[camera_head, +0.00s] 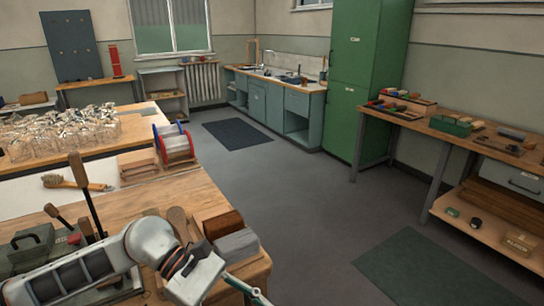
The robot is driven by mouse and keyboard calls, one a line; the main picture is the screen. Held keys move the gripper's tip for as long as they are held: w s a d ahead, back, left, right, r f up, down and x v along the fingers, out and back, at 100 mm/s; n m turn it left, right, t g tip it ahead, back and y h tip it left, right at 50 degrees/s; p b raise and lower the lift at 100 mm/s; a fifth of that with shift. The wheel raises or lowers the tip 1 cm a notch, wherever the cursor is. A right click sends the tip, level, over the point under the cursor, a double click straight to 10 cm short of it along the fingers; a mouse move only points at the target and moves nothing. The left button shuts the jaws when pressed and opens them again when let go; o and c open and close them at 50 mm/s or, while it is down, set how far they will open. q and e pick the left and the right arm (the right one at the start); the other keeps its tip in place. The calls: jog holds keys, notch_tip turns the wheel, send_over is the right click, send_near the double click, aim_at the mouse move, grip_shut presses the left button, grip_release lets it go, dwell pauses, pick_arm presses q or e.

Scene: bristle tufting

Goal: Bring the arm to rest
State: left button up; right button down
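My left arm (85,272) comes in from the lower left, over the near corner of the wooden workbench (205,190). Its wrist bends down beside the bench's front right corner. Part of my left gripper (246,291) shows at the bottom edge, dark and cut off by the frame, so its fingertips and opening are hidden. I see nothing held in the part that shows. My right arm and gripper are out of view.
A brown block (222,224) and a grey block (236,245) lie near the wrist. A brush (75,183), wire spools (175,143) and an upright wooden-handled tool (85,190) are on the bench. Open floor (310,215) lies right, with a green mat (430,270).

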pick_arm(q)
jog(key=w+d+r+n+t+h, duration=0.3)
jog(key=d+r+n+t+h, duration=0.55)
jog(key=n, duration=0.75)
jog(key=w+a+f+n+t+y, duration=0.65)
jog(key=a+f+n+t, duration=0.5)
jog(key=n, duration=1.05)
jog(key=s+a+f+n+y, duration=0.1)
jog(key=a+f+n+y, duration=0.35)
jog(key=f, duration=0.25)
jog(key=s+a+f+n+y, duration=0.2)
jog(key=a+f+n+y, duration=0.1)
jog(key=f+n, duration=0.35)
jog(key=s+a+f+n+g+y, duration=0.3)
jog(key=s+a+f+n+g, duration=0.2)
jog(key=s+f, duration=0.6)
notch_tip(320, 180, down, 3)
jog(key=shift+s+a+f+n+p, duration=0.1)
jog(key=shift+s+a+n+p, duration=0.25)
jog(key=shift+a+n, duration=0.8)
